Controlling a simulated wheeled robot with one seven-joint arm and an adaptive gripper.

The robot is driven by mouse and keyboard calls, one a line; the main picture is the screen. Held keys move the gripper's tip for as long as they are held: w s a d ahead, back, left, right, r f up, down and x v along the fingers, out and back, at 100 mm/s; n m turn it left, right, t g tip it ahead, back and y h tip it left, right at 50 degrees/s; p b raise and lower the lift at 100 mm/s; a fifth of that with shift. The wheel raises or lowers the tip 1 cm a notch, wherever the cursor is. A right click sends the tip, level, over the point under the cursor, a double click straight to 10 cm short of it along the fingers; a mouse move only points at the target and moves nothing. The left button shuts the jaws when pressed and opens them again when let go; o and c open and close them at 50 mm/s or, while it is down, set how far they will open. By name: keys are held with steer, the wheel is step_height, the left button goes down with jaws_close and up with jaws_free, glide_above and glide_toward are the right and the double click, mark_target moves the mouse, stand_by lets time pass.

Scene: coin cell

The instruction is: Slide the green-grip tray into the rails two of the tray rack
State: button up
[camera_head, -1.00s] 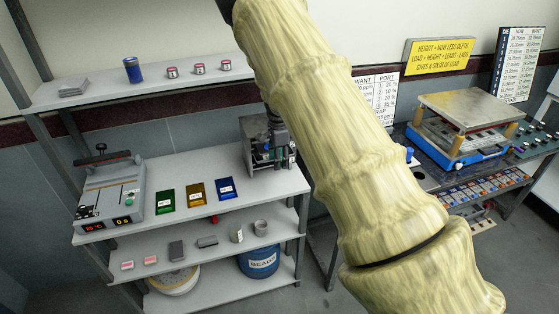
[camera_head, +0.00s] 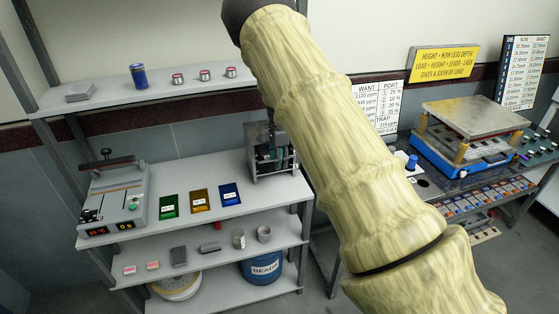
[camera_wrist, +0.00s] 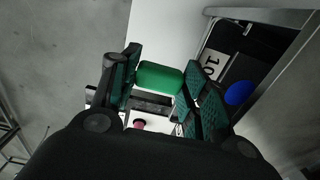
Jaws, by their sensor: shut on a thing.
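In the wrist view the green grip of the tray (camera_wrist: 158,77) lies between the two finger pads of my gripper (camera_wrist: 162,76), which is shut on it. The tray's body is mostly hidden behind the grip and fingers. The metal tray rack (camera_head: 268,160) stands at the right end of the shelf's middle board in the head view. My gripper (camera_head: 267,133) is at the rack there, largely hidden by my arm. I cannot tell whether the tray is inside the rails. A blue grip (camera_wrist: 238,93) shows beside my right finger in the wrist view.
Green, amber and blue labelled plates (camera_head: 199,201) lie left of the rack on the middle board (camera_head: 200,170). A grey device with a lever (camera_head: 112,199) stands at its left end. A top shelf (camera_head: 120,98) overhangs behind. A bench with a press (camera_head: 465,140) is at the right.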

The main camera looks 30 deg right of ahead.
stand_by(0.3)
steer(key=o, duration=1.2)
steer(key=shift+r, duration=0.1)
step_height(320, 180, up, 12)
steer(key=shift+f, duration=0.1)
